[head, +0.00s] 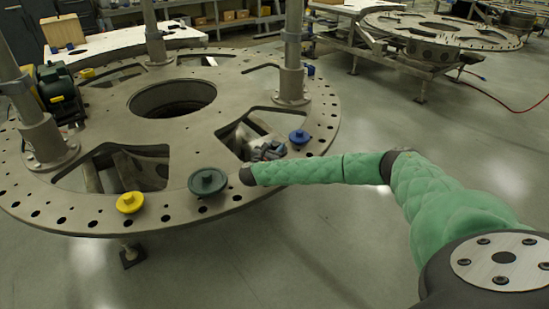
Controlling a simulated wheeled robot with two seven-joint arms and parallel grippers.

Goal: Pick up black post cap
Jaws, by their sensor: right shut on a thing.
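My right gripper (264,153) is over the near right opening of the round turret plate (240,196), beyond the end of my green-sleeved forearm. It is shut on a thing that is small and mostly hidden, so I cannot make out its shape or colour. A dark green-grey cap (207,182) sits on the plate's near rim, left of my right wrist and apart from the gripper. I see no clearly black post cap standing free. My left gripper is not in view.
A yellow cap (129,202) and a blue cap (298,137) sit on the near rim. Another yellow cap (87,73) and blue cap (309,70) sit farther back. Upright posts (291,60) rise from the plate. A green motor (59,93) stands at left.

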